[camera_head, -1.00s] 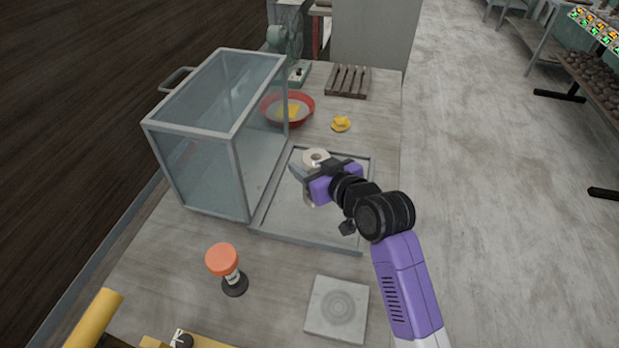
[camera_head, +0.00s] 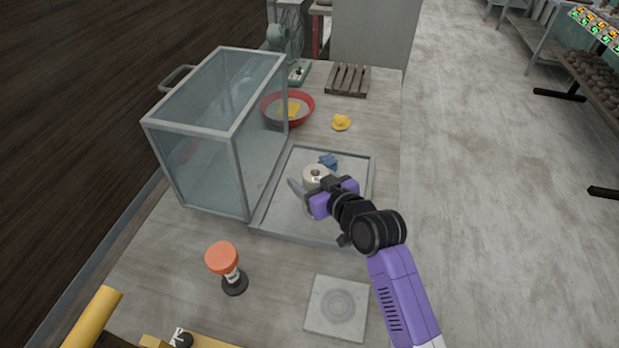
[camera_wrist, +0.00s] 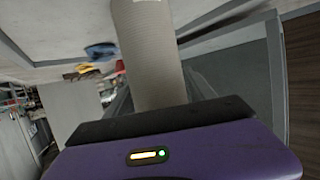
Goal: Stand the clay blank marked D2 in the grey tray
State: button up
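A pale cylindrical blank (camera_head: 315,172) with a hole in its top stands upright between the fingers of my gripper (camera_head: 316,187). In the wrist view the ribbed blank (camera_wrist: 150,60) rises in front of my purple gripper body, with a small light label near the top edge; I cannot read its mark. The gripper appears shut on the blank. They are over the grey tray (camera_head: 268,214), a flat tray with a low rim. The blank's foot is mostly hidden, so I cannot tell whether it touches the tray floor.
A glass case (camera_head: 200,165) stands against the tray's left side. Behind are a red bowl (camera_head: 301,117), a yellow object (camera_head: 341,123) and a slatted wooden rack (camera_head: 348,80). In front stand an orange-topped object (camera_head: 222,258) and a square slab (camera_head: 337,308).

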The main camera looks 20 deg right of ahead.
jog(key=shift+o, duration=0.7)
jog(key=shift+r, duration=0.2)
jog(key=shift+s+d, duration=0.1)
jog(key=shift+s, duration=0.25)
jog(key=v, duration=1.1)
jog(key=shift+r+b, duration=0.15)
jog(key=shift+b, duration=0.3)
jog(key=shift+s, duration=0.15)
